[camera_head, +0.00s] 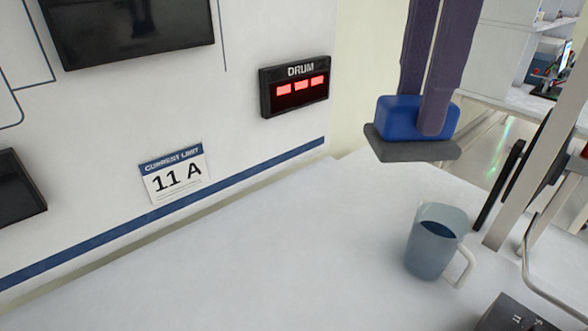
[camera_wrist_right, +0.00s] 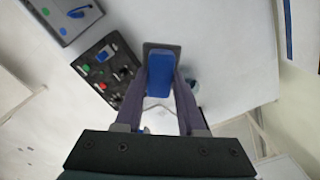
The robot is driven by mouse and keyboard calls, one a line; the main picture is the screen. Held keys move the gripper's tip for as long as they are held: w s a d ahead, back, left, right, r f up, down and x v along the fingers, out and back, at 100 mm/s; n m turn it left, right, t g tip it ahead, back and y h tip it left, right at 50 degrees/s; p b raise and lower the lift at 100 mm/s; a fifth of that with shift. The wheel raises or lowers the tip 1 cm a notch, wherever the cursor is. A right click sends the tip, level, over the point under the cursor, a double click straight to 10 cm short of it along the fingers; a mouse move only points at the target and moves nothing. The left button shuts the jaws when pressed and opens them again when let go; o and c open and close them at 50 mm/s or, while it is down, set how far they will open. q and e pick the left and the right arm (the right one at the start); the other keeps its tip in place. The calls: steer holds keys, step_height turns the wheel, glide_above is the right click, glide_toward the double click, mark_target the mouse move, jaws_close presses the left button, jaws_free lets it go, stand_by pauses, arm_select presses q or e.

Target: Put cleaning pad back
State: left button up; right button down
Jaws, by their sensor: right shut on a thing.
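The cleaning pad (camera_head: 410,150) has a blue block on top and a dark grey pad underneath. My right gripper (camera_head: 432,118) comes down from the top of the head view and is shut on the blue block. It holds the pad in the air above the white table, beyond the jug in the picture. The right wrist view also shows the pad (camera_wrist_right: 160,62) between the two purple fingers. My left gripper is not in the head view.
A translucent jug (camera_head: 432,245) with dark blue inside stands on the white table (camera_head: 280,270). A dark box (camera_head: 512,314) sits at the bottom right. The table's middle is clear.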

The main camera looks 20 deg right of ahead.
arm_select(q)
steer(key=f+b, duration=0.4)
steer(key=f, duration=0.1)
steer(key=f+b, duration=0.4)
steer(key=b, duration=0.1)
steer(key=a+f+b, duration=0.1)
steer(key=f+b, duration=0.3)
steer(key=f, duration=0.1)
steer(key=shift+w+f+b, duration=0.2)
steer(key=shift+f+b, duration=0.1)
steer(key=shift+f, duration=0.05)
arm_select(e)
steer(key=f+m, duration=0.9)
steer(key=f, duration=0.2)
steer(key=d+f+m, duration=0.1)
steer(key=f+m, duration=0.9)
steer(key=f, duration=0.1)
steer(key=d+f+m, duration=0.1)
steer(key=f+m, duration=0.8)
steer(key=f, duration=0.2)
steer(key=shift+w+d+f+m, duration=0.25)
steer(key=shift+w+f+m, duration=0.1)
steer(key=shift+f+m, duration=0.05)
